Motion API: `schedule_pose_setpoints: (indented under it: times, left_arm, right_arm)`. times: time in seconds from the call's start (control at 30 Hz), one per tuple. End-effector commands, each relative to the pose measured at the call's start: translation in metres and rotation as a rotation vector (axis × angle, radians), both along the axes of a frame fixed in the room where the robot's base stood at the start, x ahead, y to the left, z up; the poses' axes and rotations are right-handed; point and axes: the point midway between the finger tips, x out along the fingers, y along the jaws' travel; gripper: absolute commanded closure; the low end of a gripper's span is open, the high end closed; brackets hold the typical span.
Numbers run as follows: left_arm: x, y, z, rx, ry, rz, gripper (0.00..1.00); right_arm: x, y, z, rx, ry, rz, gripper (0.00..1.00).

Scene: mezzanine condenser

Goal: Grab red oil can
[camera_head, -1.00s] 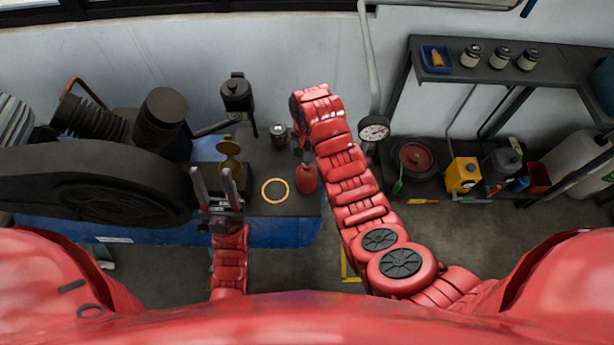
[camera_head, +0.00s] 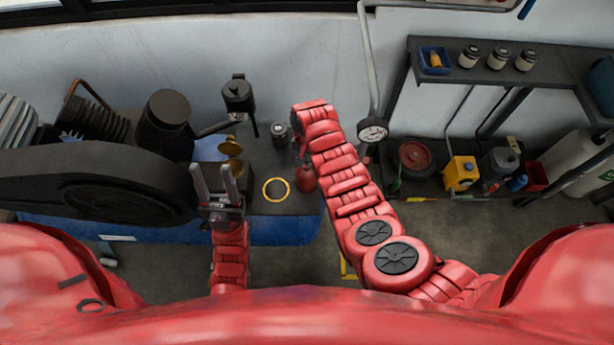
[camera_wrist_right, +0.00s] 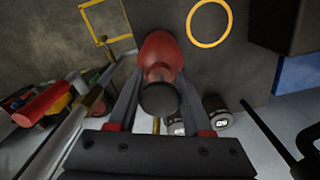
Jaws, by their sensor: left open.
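The red oil can (camera_head: 306,179) stands on the dark bench top near its right edge, beside a yellow ring. In the right wrist view the oil can (camera_wrist_right: 161,52) shows its rounded red body and dark round cap. My right gripper (camera_wrist_right: 162,82) has its fingers spread on either side of the can's upper part. Contact between fingers and can is not clear. In the head view my right arm hides most of this gripper. My left gripper (camera_head: 216,182) is open and empty, upright over the front of the bench, left of the yellow ring.
The yellow ring (camera_head: 276,189) lies flat on the bench. A small metal canister (camera_head: 279,134) stands behind the can. A large dark pulley machine (camera_head: 95,185) fills the left. A pressure gauge (camera_head: 373,131) and a lower shelf with a yellow container (camera_head: 461,173) are on the right.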

Motion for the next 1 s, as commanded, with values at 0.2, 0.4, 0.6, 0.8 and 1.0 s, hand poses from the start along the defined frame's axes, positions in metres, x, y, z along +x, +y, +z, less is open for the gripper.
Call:
schedule_pose_setpoints:
  times: [0.2,0.4,0.6,0.8,1.0]
  left_arm:
    - [0.0000,0.0000,0.0000,0.000,0.000,0.000,0.50]
    - [-0.0001,0.0000,0.0000,0.000,0.000,0.000,0.50]
    - [0.0000,0.0000,0.0000,0.000,0.000,0.000,0.50]
    - [0.0000,0.0000,0.0000,0.000,0.000,0.000,0.50]
    - [0.0000,0.0000,0.0000,0.000,0.000,0.000,0.50]
  right_arm:
    - [0.0000,0.0000,0.0000,0.000,0.000,0.000,0.98]
    - [0.0001,0.0000,0.0001,0.000,0.000,0.000,1.00]
    - [0.0001,0.0001,0.0002,0.000,0.000,0.000,1.00]
    - [0.0001,0.0001,0.0002,0.000,0.000,0.000,1.00]
    - [0.0002,0.0002,0.0002,0.000,0.000,0.000,1.00]
